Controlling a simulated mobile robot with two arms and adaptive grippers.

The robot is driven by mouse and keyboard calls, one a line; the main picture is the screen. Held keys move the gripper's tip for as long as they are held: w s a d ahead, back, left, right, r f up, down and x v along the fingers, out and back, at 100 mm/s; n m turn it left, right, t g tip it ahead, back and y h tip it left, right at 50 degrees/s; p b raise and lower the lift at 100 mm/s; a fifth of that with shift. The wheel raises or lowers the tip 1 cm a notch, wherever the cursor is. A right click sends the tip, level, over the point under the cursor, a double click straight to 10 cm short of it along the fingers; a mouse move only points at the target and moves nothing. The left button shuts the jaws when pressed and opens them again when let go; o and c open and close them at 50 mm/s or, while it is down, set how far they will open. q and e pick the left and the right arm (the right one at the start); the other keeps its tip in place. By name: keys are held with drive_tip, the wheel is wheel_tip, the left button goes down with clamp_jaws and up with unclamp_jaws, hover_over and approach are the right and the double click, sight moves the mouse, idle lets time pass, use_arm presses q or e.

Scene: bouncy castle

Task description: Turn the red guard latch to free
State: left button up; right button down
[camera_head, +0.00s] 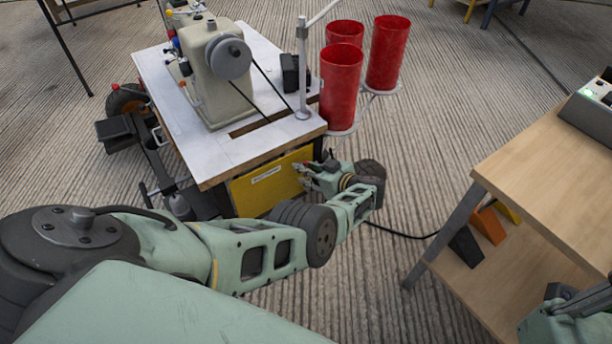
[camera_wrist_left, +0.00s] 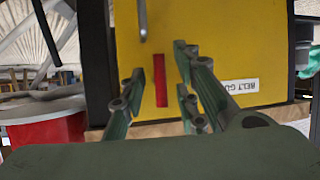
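The red guard latch (camera_wrist_left: 160,80) is a narrow upright red bar on the yellow belt guard panel (camera_wrist_left: 215,35), below the sewing machine's table top. In the left wrist view my left gripper (camera_wrist_left: 158,66) is open, with one pair of finger links on each side of the latch and visible gaps between. I cannot tell how deep the fingertips reach. In the head view the left gripper (camera_head: 308,174) is at the right part of the yellow panel (camera_head: 268,184) and mostly hides the latch. Part of my right gripper (camera_head: 580,302) shows at the bottom right; its fingers are unclear.
The sewing machine (camera_head: 215,70) stands on a white table (camera_head: 165,105). A grey rod (camera_wrist_left: 143,20) is near the latch. A wooden bench (camera_head: 545,165) stands at the right. A black cable (camera_head: 400,235) lies on the floor between.

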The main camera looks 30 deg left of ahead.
use_arm(q)
drive_tip(key=s+d+r+m+t+h+p, duration=0.2)
drive_tip(key=s+d+r+t+h+p, duration=0.55)
drive_tip(key=d+t+p, duration=0.4)
drive_tip(key=s+d+f+m+g+h+p, duration=0.2)
drive_tip(key=s+f+m+p, duration=0.3)
drive_tip(key=s, duration=0.4)
drive_tip(key=s+d+f+m+g+h+p, duration=0.3)
drive_tip(key=s+p, duration=0.4)
drive_tip(key=s, duration=0.3)
drive_tip(key=shift+s+f+m+g+h+p, duration=0.35)
drive_tip(key=shift+f+m+h, duration=0.3)
drive_tip(key=shift+f+m, duration=0.4)
drive_tip(key=shift+r, duration=0.15)
